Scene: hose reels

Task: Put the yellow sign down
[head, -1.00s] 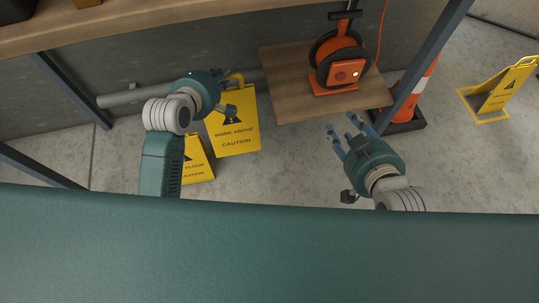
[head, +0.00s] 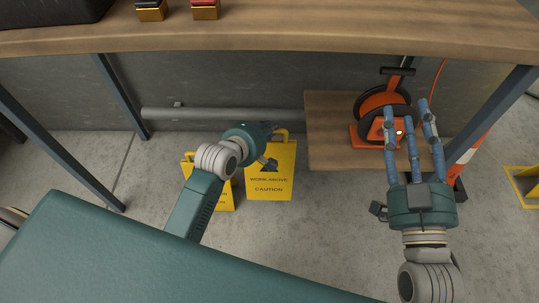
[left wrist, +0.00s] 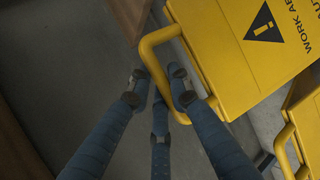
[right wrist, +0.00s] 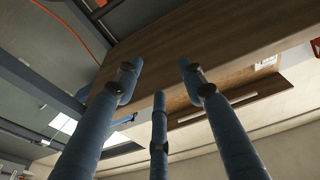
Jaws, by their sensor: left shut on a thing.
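The yellow sign (head: 270,178) reads "WORK ABOVE CAUTION" and hangs roughly upright below the bench, near the wall. My left gripper (head: 268,135) is at its top and shut on its handle. In the left wrist view the yellow sign (left wrist: 240,50) fills the upper right, and the fingers of my left gripper (left wrist: 165,88) are around its handle loop (left wrist: 150,50). I cannot tell whether the sign's lower edge touches the floor. My right gripper (head: 408,115) has its fingers spread and empty, in front of the orange reel; its fingers also show in the right wrist view (right wrist: 160,75).
A second yellow sign (head: 222,200) stands just left of and behind the held one. An orange hose reel (head: 375,125) sits on a wooden board (head: 330,150). A bench top (head: 290,33) spans above. A traffic cone (head: 466,150) and another yellow sign (head: 522,188) are right. Floor in front is clear.

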